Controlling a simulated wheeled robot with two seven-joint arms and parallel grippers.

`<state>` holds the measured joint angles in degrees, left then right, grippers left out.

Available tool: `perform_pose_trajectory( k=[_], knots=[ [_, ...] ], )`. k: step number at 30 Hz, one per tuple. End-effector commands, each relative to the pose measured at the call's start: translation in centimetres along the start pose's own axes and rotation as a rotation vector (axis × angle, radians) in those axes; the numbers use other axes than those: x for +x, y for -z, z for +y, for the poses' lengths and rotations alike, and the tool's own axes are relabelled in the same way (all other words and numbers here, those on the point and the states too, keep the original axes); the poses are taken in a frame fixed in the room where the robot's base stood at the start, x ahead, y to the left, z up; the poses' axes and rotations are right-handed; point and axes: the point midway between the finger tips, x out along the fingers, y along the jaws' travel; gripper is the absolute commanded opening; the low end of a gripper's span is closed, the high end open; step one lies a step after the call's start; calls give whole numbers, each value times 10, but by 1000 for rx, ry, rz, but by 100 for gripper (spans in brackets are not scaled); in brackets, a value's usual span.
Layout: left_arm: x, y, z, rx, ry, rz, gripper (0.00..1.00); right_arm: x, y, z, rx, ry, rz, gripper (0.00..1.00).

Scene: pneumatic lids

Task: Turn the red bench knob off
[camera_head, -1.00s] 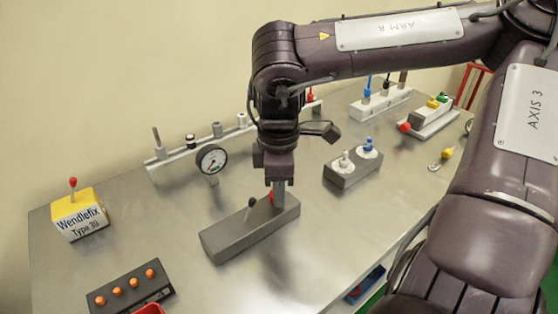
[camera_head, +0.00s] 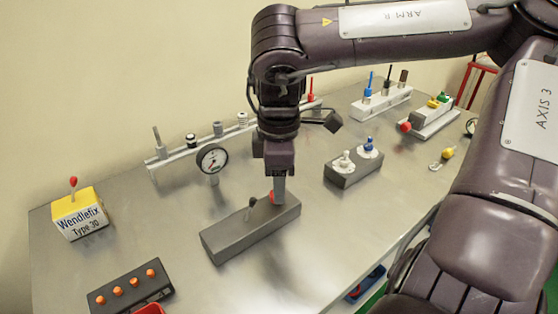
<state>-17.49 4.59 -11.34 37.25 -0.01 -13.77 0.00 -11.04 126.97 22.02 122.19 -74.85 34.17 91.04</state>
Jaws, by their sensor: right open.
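My left gripper is not in view.
A gauge (camera_head: 212,158) on a pale pipe stands behind. A grey block with white and blue valves (camera_head: 345,177) is to the right. A yellow-topped box (camera_head: 80,215) and a panel of orange buttons (camera_head: 130,292) are at the left. The metal bench (camera_head: 160,235) between is clear.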

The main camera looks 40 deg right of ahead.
Motion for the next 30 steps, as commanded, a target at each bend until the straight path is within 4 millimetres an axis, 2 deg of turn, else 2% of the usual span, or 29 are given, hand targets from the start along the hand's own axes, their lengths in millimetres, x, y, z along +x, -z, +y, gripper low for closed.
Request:
perform_pose_trajectory(
  k=[3,10,30],
  knots=[
    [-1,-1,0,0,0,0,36,-24,1,1,1,-5,2,49],
    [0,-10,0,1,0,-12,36,-53,0,0,1,-3,0,49],
    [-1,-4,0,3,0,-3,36,-57,0,0,1,0,0,49]
  ],
)
